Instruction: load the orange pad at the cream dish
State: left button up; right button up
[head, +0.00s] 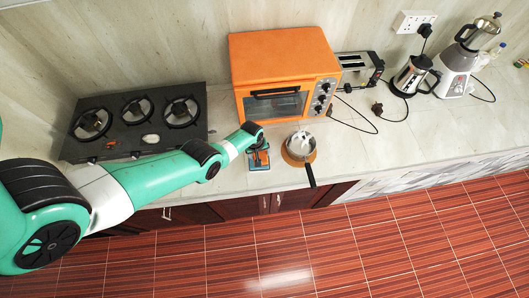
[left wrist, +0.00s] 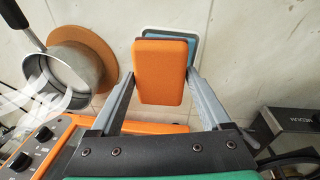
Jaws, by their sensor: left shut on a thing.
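The orange pad (left wrist: 159,72) is between the two fingers of my left gripper (left wrist: 161,76) in the left wrist view, and the gripper is shut on it. Behind the pad a teal-blue piece (left wrist: 180,36) shows, with a pale rim (left wrist: 195,40) around it that looks like the cream dish, mostly covered by the pad. I cannot tell whether the pad touches what lies behind it. In the head view my left gripper (head: 258,150) is low over the counter, in front of the orange oven, with small orange and teal patches beneath it. My right gripper is not in view.
A saucepan (head: 299,146) on a round brown board stands close right of the gripper, its handle over the counter's front edge. The orange oven (head: 283,68) is behind, the black hob (head: 136,122) left. A toaster (head: 358,69) and kettle stand farther right.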

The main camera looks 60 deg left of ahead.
pick_arm(q)
jog(key=shift+a+f, duration=0.25)
jog(key=shift+a, duration=0.2)
jog(key=shift+s+a, duration=0.15)
notch_tip(320, 180, down, 6)
jog(key=b, duration=0.6)
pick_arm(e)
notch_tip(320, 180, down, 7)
pick_arm(q)
jog(key=shift+f+b, duration=0.55)
jog(key=shift+b, duration=0.05)
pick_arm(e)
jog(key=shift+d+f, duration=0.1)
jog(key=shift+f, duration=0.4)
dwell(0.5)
pick_arm(q)
notch_tip(320, 180, up, 7)
jog(key=p, duration=0.7)
jog(key=shift+r, duration=0.15)
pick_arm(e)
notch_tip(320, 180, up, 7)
